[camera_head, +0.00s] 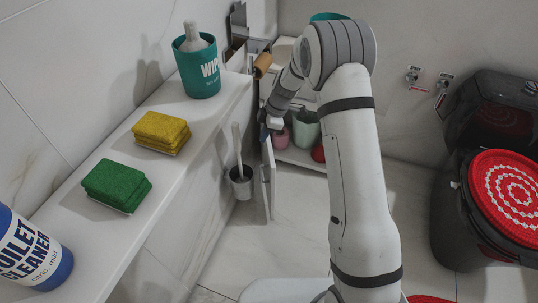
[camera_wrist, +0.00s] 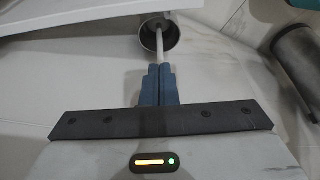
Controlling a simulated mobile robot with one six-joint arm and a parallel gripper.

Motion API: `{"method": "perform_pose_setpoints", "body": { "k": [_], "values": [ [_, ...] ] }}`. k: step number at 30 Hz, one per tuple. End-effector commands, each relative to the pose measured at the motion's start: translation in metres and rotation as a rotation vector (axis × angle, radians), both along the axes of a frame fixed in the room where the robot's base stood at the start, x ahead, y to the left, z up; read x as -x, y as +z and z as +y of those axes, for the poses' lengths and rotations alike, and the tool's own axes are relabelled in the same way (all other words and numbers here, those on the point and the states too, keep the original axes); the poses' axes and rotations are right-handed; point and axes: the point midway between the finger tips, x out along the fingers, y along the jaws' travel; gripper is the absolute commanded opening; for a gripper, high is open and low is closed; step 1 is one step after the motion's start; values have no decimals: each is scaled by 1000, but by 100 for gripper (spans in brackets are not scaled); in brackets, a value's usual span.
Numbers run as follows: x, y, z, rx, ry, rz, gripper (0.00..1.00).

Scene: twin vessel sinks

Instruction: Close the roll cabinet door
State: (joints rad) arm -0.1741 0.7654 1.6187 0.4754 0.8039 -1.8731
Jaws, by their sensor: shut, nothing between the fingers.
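The roll cabinet door (camera_head: 267,178) stands open in the head view, seen nearly edge-on as a thin white panel left of the cabinet opening. The open cabinet (camera_head: 298,158) shows behind my arm, which hides much of it. My gripper (camera_head: 264,131) is at the upper part of the door, with its blue fingertips near the panel. I cannot tell whether they touch it. In the wrist view my gripper (camera_wrist: 159,84) has its two blue fingers together with nothing between them. The door cannot be made out clearly there.
A toilet brush holder (camera_head: 241,182) stands on the floor left of the door and shows beyond my fingertips in the wrist view (camera_wrist: 160,40). Pots (camera_head: 305,131) sit inside the cabinet. A ledge (camera_head: 120,225) holds sponges and bottles. Dark bins (camera_head: 460,215) stand right.

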Motion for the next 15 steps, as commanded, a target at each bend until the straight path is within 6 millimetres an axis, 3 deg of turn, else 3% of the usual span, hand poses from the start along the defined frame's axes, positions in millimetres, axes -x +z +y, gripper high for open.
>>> {"method": "perform_pose_setpoints", "body": {
  "k": [5,15],
  "values": [
    [1,-21,7,-2,7,0,0],
    [5,-89,30,0,8,1,0]
  ]
}}
